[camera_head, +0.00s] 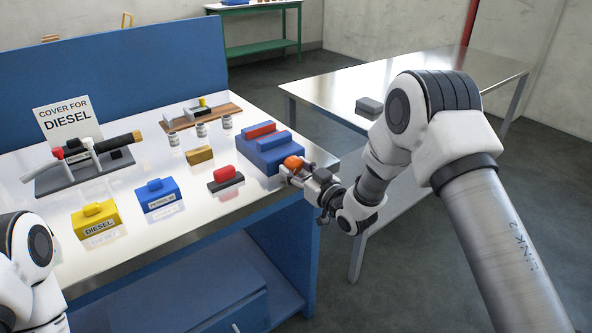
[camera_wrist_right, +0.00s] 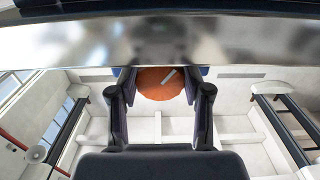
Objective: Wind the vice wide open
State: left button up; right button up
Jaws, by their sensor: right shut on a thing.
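The vice (camera_head: 267,158) is a blue block at the right front corner of the workbench. A red bar (camera_head: 259,130) and a blue bar lie side by side on its top; the gap between them looks small. An orange round knob (camera_head: 293,162) is on its right side. My right gripper (camera_head: 298,168) is shut on the orange knob. In the right wrist view the orange knob (camera_wrist_right: 160,84) sits between the two dark fingers, partly hidden by them. My left arm shows at the lower left; its gripper is out of view.
On the bench stand a red block on a dark base (camera_head: 226,179), a wooden block (camera_head: 199,155), blue (camera_head: 161,199) and yellow (camera_head: 95,218) covers, small jars, and a valve stand under a "COVER FOR DIESEL" sign (camera_head: 68,119). A steel table (camera_head: 420,70) is at the right.

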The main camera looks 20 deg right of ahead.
jog(key=o, duration=1.2)
jog(key=shift+c, duration=0.2)
jog(key=v, duration=1.2)
